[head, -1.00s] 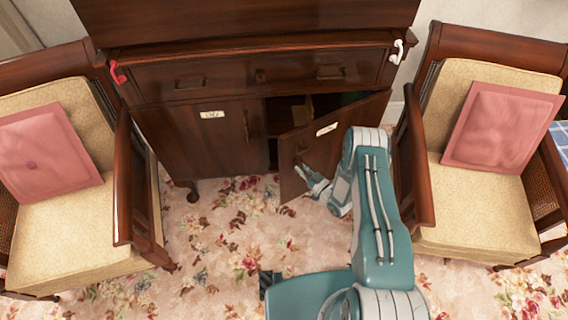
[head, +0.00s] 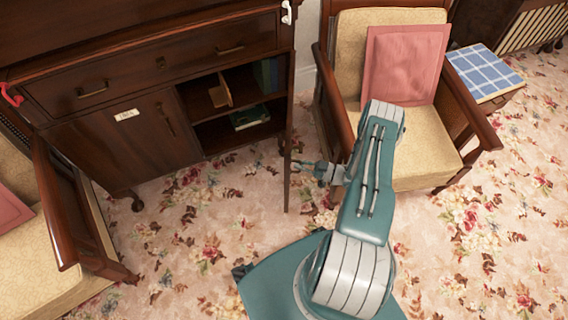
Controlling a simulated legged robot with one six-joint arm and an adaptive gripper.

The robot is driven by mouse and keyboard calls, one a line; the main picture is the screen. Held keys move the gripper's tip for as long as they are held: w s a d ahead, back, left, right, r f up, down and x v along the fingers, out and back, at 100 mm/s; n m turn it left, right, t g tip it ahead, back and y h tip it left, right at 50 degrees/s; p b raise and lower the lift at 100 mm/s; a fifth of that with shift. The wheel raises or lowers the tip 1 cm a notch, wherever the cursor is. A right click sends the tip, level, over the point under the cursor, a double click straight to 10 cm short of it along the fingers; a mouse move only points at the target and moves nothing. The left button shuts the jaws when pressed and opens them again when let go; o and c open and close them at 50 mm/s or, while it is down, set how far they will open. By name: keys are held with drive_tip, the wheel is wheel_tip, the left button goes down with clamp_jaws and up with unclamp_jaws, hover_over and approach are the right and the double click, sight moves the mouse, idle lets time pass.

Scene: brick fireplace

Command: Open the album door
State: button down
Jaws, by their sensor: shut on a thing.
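The wooden cabinet (head: 150,75) stands at the upper left in the head view. Its right door (head: 288,130) is swung wide and shows nearly edge-on. This door no longer covers the right compartment, where a small tan item (head: 221,94) stands on the shelf and a green book or album (head: 250,117) lies at the bottom. My gripper (head: 299,168) is at the door's right side, low down, shut on the door handle; the handle itself is mostly hidden. The left door (head: 125,140), with a white label (head: 127,115), is closed.
A cream armchair (head: 415,150) with a pink cushion stands close to the right of my arm. Another armchair (head: 70,215) is at the left. A side table (head: 485,72) with a blue checked top is at the upper right. The flowered carpet (head: 200,240) before the cabinet is clear.

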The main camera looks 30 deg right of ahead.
drive_tip(key=shift+s+d, duration=0.25)
drive_tip(key=shift+d, duration=0.45)
drive_tip(key=shift+s+d, duration=0.25)
drive_tip(key=shift+d, duration=0.4)
drive_tip(key=c, duration=0.7)
unclamp_jaws()
drive_tip(key=shift+a, duration=0.1)
drive_tip(key=v, duration=1.2)
